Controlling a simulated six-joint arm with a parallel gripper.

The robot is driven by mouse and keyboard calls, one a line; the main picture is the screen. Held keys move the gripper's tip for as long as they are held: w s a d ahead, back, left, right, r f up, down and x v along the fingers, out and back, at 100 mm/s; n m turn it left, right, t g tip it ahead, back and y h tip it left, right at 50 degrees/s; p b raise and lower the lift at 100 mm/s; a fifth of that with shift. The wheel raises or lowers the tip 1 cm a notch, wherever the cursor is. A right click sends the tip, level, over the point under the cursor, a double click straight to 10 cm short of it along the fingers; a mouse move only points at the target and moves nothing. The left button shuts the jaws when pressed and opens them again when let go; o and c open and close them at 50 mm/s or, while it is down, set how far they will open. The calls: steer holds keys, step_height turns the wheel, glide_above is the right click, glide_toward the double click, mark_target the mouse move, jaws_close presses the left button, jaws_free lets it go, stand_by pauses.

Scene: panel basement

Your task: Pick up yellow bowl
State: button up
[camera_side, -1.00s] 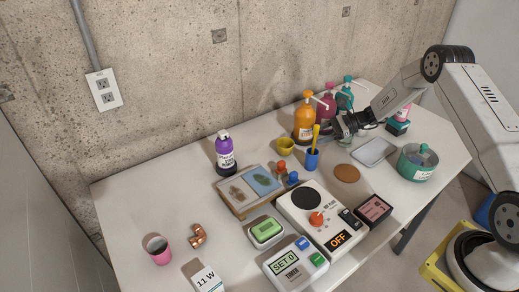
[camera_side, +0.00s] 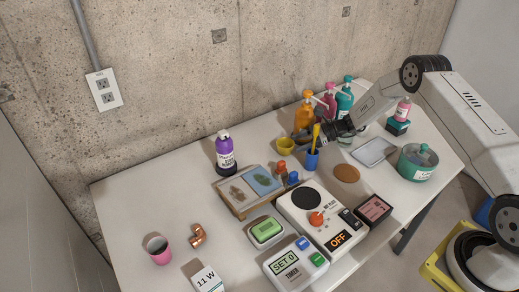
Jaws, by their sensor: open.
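The small yellow bowl (camera_side: 286,147) stands upright on the white table, towards the back and left of the blue cup. My gripper (camera_side: 307,137) is open and comes in from the right, above the table. Its fingertips are right of the bowl and appear apart from it, behind the yellow brush in the blue cup. The brush and cup partly hide the fingers.
The blue cup (camera_side: 312,160) with a yellow-handled brush stands just in front of my gripper. Orange (camera_side: 303,112), pink and teal pump bottles stand behind it. A framed panel (camera_side: 243,207) and a purple bottle (camera_side: 225,153) are left. The back-left table is clear.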

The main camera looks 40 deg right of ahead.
mark_target(282, 149)
steer(key=shift+x, duration=2.35)
jaws_close()
